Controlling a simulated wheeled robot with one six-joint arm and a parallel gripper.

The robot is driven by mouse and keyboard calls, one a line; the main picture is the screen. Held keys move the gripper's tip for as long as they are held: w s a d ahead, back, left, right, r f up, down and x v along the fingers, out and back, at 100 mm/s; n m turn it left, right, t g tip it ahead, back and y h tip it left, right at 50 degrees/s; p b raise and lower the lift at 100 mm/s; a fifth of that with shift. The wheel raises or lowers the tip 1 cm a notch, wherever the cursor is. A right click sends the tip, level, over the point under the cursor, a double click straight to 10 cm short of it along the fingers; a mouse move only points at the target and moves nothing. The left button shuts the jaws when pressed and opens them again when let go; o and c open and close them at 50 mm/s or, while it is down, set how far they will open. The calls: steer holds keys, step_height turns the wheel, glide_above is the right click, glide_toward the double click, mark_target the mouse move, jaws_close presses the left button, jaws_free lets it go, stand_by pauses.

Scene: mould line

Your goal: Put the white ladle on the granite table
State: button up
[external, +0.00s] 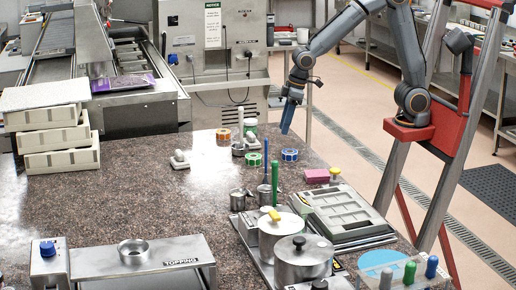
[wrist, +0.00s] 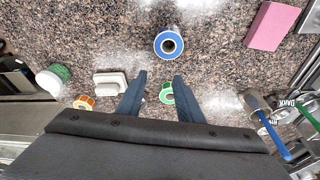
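My gripper (external: 287,128) is open and empty above the granite table (external: 130,215), near its far right part. In the wrist view my gripper (wrist: 160,76) shows two separated blue fingers with nothing between them. Two long handles stand in small metal pots to the near side of my gripper: a blue handle (external: 267,162) and a green handle (external: 275,184). In the wrist view the blue handle (wrist: 276,134) and green handle (wrist: 304,117) lie at the right, beside a tag reading "DARK".
Tape rolls, including a blue one (wrist: 169,44), lie near my gripper with a pale block (wrist: 110,84) and a pink block (wrist: 272,25). Lidded pots (external: 303,262) and a grey mould tray (external: 345,211) occupy the near right. The table's left middle is clear.

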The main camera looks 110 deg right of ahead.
steer(key=shift+o, duration=0.7)
steer(key=s+a+f+n+g, duration=0.1)
steer(key=s+a+f, duration=0.3)
steer(key=s, duration=0.4)
steer(key=s+a+f+n+g, duration=0.1)
steer(key=s+a+f, duration=0.3)
steer(key=s, duration=0.4)
steer(key=shift+s+a+f+y, duration=0.3)
steer(key=shift+s+a, duration=0.05)
steer(key=shift+a, duration=0.15)
steer(key=shift+w+r, duration=0.1)
